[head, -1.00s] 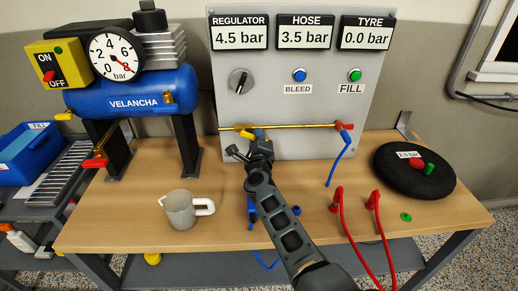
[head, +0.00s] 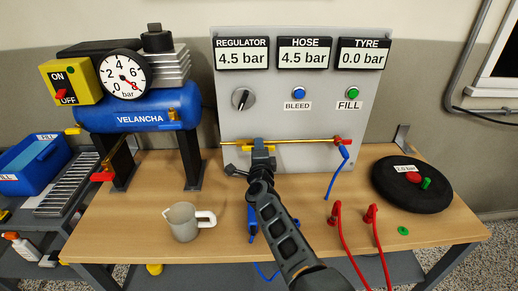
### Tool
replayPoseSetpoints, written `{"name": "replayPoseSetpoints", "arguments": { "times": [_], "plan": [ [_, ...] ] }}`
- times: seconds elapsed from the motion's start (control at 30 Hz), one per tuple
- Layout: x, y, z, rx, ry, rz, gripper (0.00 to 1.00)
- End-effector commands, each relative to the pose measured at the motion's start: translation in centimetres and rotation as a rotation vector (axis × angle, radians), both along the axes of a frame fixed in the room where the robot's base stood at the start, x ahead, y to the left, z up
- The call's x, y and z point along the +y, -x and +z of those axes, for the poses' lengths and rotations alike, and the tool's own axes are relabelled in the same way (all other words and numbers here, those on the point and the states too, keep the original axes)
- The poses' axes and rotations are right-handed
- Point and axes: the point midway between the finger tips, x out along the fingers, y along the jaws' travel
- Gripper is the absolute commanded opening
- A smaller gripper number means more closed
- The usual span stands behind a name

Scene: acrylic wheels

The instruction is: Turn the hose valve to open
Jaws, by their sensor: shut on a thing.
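The yellow hose valve handle (head: 258,142) sits on the thin brass pipe (head: 305,141) along the lower part of the grey panel. It looks roughly in line with the pipe. My gripper (head: 259,151) is at the handle from the front and is shut on it; my fingers and wrist partly hide it. The hose display (head: 305,57) reads 4.5 bar. The regulator display (head: 243,58) also reads 4.5 bar, and the tyre display (head: 363,57) reads 0.0 bar.
A red fitting (head: 342,141) with a blue hose (head: 336,178) is at the pipe's right end. A grey jug (head: 182,223) stands left of my arm. A black tyre (head: 411,187) and red hoses (head: 337,232) are at right. The blue compressor (head: 140,108) stands at left.

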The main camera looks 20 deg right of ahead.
Motion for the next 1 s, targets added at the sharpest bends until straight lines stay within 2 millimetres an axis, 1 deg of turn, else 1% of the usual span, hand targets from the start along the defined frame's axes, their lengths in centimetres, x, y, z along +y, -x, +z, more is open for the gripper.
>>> {"name": "replayPoseSetpoints", "arguments": {
  "times": [0.23,0.27,0.47,0.77,0.87,1.0],
  "plan": [
    [0.1,0.0,0.0,0.002,0.006,0.002,0.0],
    [0.1,0.0,0.0,0.001,0.006,0.002,0.27],
    [0.1,0.0,0.0,0.001,0.004,0.002,0.46],
    [0.1,0.2,0.0,0.001,0.002,0.001,0.47],
    [0.5,1.1,0.1,0.002,0.002,0.002,0.47],
    [1.1,3.0,0.2,0.002,0.003,0.004,0.47]
  ]
}}
